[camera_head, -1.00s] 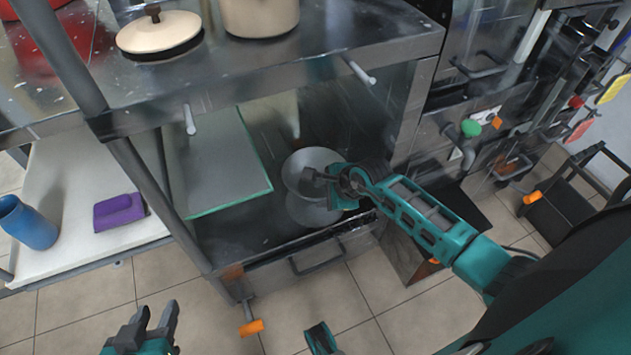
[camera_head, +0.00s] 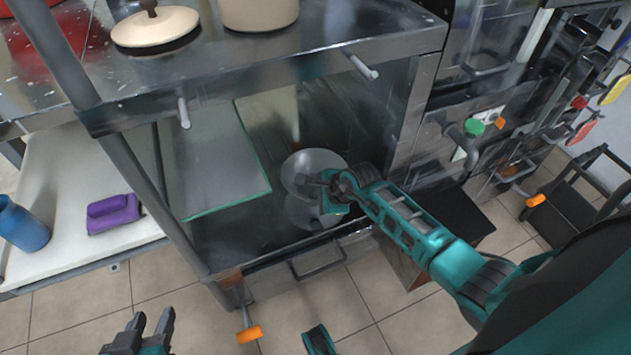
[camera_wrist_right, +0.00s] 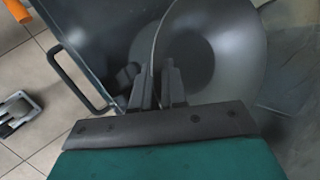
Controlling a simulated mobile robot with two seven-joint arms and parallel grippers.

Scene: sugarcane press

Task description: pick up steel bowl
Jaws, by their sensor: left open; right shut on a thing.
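The steel bowl (camera_head: 312,165) is on the lower metal shelf in the head view, tilted, with its inside partly facing me and a round grey shape, perhaps its reflection, just below it. My right gripper (camera_head: 312,186) reaches it from the right and is shut on its near rim. In the right wrist view the bowl (camera_wrist_right: 225,45) fills the upper middle, and its rim passes between the two fingers of the right gripper (camera_wrist_right: 157,80). My left gripper (camera_head: 153,322) is open and empty, low over the floor at the bottom left, away from the bowl.
A green-edged glass panel (camera_head: 215,170) is left of the bowl. The steel counter (camera_head: 330,45) above carries a beige pot (camera_head: 258,12) and a lid (camera_head: 155,28). A drawer handle (camera_head: 318,262) is below the shelf. A purple object (camera_head: 113,213) and blue cup (camera_head: 25,225) are on the left table.

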